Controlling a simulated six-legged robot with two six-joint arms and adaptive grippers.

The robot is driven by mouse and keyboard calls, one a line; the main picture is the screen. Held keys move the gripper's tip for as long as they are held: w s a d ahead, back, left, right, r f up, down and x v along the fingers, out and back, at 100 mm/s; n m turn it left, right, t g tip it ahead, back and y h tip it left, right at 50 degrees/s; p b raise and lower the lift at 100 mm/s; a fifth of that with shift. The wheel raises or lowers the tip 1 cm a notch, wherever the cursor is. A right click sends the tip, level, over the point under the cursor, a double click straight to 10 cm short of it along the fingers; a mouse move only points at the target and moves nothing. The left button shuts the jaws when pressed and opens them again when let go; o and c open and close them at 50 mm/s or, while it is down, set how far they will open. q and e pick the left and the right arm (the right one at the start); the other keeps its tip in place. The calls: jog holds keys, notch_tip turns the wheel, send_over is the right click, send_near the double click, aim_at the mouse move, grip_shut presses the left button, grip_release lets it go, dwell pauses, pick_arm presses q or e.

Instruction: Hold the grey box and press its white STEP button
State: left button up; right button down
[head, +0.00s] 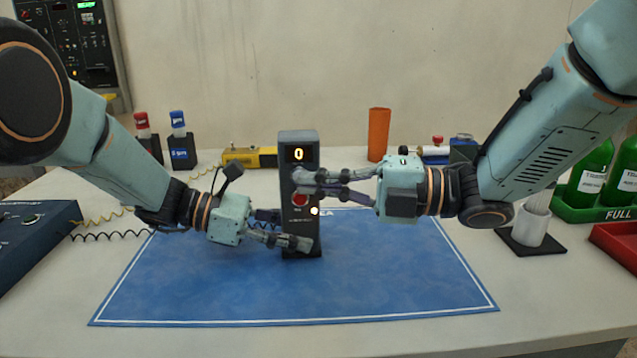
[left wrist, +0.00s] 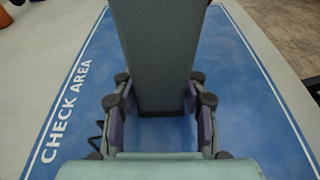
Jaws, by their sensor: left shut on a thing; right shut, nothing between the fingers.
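The grey box (head: 299,144) stands upright on the blue mat, its lit display reading 0. Below are a red button (head: 300,200) and a small bright white button (head: 314,211); the lettering is too small to read. My left gripper (head: 292,242) is shut on the lower part of the box; in the left wrist view, its fingers (left wrist: 160,108) flank the box (left wrist: 160,45) on both sides. My right gripper (head: 305,182) is shut and empty, its fingertips in front of the box between display and red button, above the white button. Whether they touch the box I cannot tell.
The blue mat (head: 200,290) is otherwise clear. Behind it are a yellow device (head: 242,157) and an orange cylinder (head: 378,134). A white cup (head: 532,224) and green bottles (head: 592,172) stand at right. A dark control panel (head: 35,240) with coiled cables is at left.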

jog(key=shift+w, duration=0.15)
jog(key=shift+w, duration=0.75)
jog(key=shift+s, duration=0.1)
jog(key=s+d, duration=0.6)
jog(key=d, duration=0.3)
jog(key=shift+d, duration=0.4)
dwell(2.2)
